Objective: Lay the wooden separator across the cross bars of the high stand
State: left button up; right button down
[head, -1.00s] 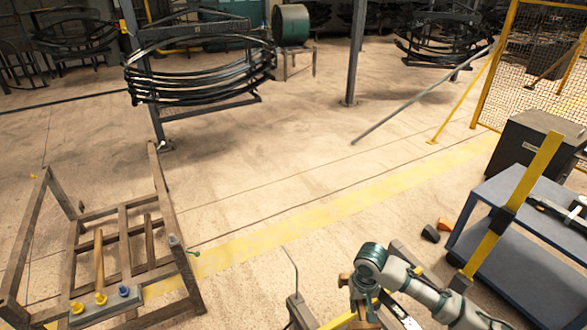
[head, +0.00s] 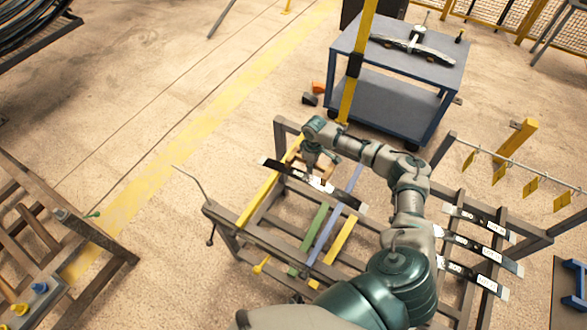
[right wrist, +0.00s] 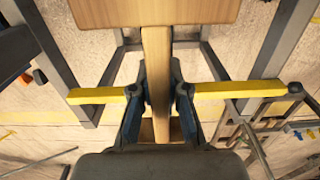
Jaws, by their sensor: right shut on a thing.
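The wooden separator (right wrist: 157,75) is a pale wooden piece with a narrow stem and a broad board at the top of the right wrist view. My right gripper (right wrist: 157,95) is shut on the stem, one finger on each side. In the head view this gripper (head: 322,168) hangs over a steel stand (head: 222,226) with yellow, green and blue cross bars; the separator is mostly hidden there. A yellow bar (right wrist: 235,88) runs crosswise behind the fingers in the wrist view. I cannot tell whether the separator touches it. My left gripper is not in view.
A dark labelled strip (head: 280,168) lies close to the right gripper. More labelled strips (head: 470,240) rest at the stand's right. A blue cart (head: 440,75) stands behind. Another steel stand (head: 60,262) with wooden bars is at lower left. Open floor lies between the stands.

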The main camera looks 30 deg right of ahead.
aim_at(312, 180)
jog(key=shift+s+d+f, duration=0.1)
jog(key=shift+d+f, duration=0.05)
jog(key=shift+d, duration=0.3)
jog(key=shift+a, duration=0.1)
jog(key=shift+p, duration=0.5)
jog(key=shift+f+b, duration=1.25)
jog(key=shift+f, duration=2.25)
jog(key=shift+f, duration=0.25)
